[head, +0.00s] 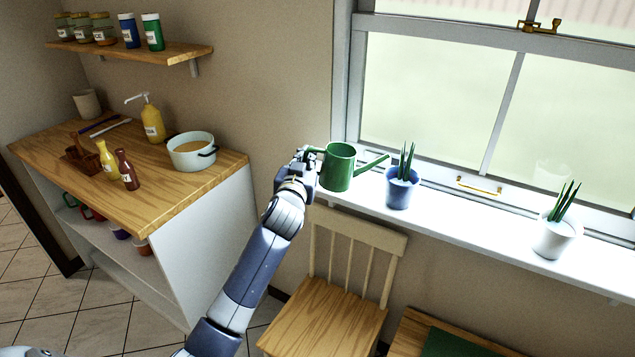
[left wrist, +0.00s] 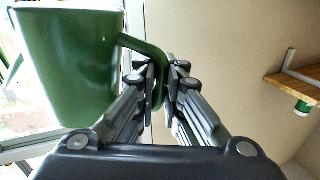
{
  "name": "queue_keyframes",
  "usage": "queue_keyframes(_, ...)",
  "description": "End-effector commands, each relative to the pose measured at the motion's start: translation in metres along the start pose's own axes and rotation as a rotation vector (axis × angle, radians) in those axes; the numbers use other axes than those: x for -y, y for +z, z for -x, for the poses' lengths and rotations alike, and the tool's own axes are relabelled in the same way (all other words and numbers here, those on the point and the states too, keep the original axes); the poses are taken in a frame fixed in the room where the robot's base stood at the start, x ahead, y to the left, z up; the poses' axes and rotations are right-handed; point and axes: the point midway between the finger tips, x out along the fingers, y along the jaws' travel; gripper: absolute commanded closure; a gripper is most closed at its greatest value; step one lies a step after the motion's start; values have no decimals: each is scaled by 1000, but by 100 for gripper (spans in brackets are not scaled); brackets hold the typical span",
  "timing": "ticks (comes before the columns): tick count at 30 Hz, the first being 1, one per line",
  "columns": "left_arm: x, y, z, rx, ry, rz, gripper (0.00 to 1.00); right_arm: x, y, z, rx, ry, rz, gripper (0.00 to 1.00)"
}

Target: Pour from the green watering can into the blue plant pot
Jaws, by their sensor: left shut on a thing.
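The green watering can (head: 339,168) is in my left gripper (head: 303,168), which is shut on its handle. In the left wrist view the fingers (left wrist: 163,80) close around the handle, and the can's body (left wrist: 70,65) fills the upper left. The can looks upright or nearly so, with its spout (head: 373,164) pointing right. The blue plant pot (head: 399,192) with a green plant stands on the white windowsill just right of the can. The spout tip is close to the plant's leaves in the picture. No water is seen. My right gripper is in neither view.
A white pot (head: 553,238) with a plant stands farther right on the windowsill (head: 470,219). A wooden chair (head: 325,312) is below the sill. At left, a wooden counter (head: 190,202) holds a white pan (head: 191,158) and bottles.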

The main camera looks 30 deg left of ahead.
Motion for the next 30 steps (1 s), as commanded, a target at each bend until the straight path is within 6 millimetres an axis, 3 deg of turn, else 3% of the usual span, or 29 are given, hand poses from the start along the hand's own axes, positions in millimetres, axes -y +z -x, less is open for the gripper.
queue_keyframes(5, 0, -8, -5, 0, -8, -23, 100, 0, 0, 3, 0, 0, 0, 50)
queue_keyframes(16, -27, -20, -10, 29, -8, -186, 100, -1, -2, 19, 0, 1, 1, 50)
queue_keyframes(22, -27, -35, -9, 41, -10, -250, 100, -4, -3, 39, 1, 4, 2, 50)
queue_keyframes(30, -27, -30, -9, 39, -21, -249, 100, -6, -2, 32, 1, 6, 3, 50)
